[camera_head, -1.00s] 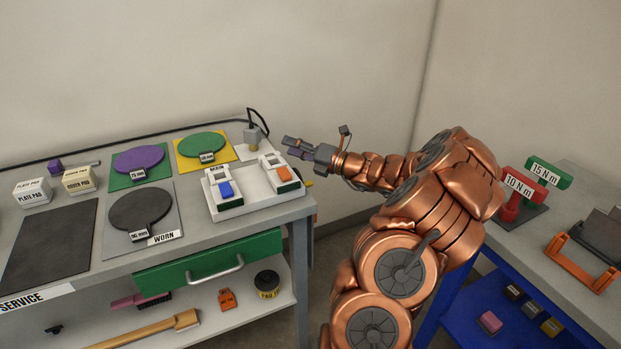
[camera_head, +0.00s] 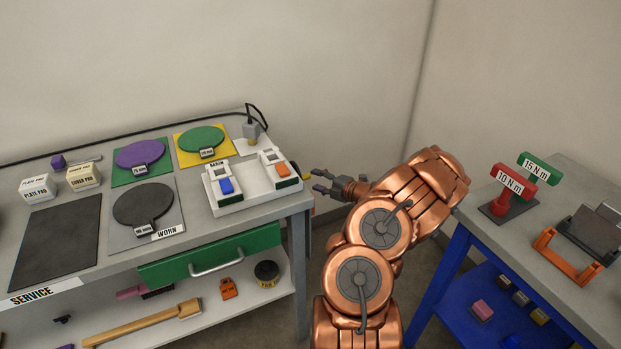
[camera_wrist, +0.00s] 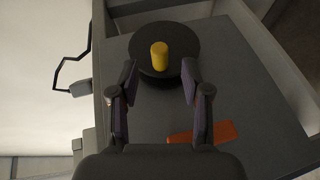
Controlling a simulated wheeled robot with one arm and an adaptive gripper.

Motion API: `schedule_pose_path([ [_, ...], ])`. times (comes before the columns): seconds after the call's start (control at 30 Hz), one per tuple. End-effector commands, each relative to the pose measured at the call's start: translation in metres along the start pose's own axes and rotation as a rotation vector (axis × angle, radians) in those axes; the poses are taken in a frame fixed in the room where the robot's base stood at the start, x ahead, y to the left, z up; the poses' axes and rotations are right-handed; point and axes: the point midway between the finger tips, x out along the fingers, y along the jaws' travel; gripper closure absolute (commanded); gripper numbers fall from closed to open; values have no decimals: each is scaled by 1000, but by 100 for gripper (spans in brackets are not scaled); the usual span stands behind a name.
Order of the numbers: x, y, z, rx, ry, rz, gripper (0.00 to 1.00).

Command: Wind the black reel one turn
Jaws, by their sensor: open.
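The black reel (camera_wrist: 182,38) is a round dark disc in the wrist view, with a yellow knob (camera_wrist: 160,56) standing off its face. In the head view only a small yellow bit (camera_head: 306,176), apparently the knob, shows at the right end of the service bench; a dark edge beside it may be the reel. My gripper (camera_wrist: 159,75) is open and faces the reel, its fingertips either side of and slightly below the knob in the picture. I see no contact. In the head view my gripper (camera_head: 317,180) is just right of the bench end.
An orange-red piece (camera_wrist: 201,133) shows below the reel in the wrist view. A white tray (camera_head: 262,204) marked MAIN stands at the bench's right end, with a green drawer (camera_head: 212,256) below. A blue-framed table (camera_head: 440,275) stands to the right of my arm.

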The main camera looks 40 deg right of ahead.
Motion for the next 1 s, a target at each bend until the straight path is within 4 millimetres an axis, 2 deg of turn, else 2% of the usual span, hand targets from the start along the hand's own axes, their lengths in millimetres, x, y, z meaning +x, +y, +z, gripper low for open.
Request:
schedule_pose_path([
  [0.1, 16, -1, -2, 1, 3, -2, 52],
  [0.3, 33, -1, -2, 0, 4, -2, 52],
  [0.67, 37, 0, -1, 0, 2, 1, 52],
  [1.0, 37, 0, -1, -1, 2, 1, 86],
])
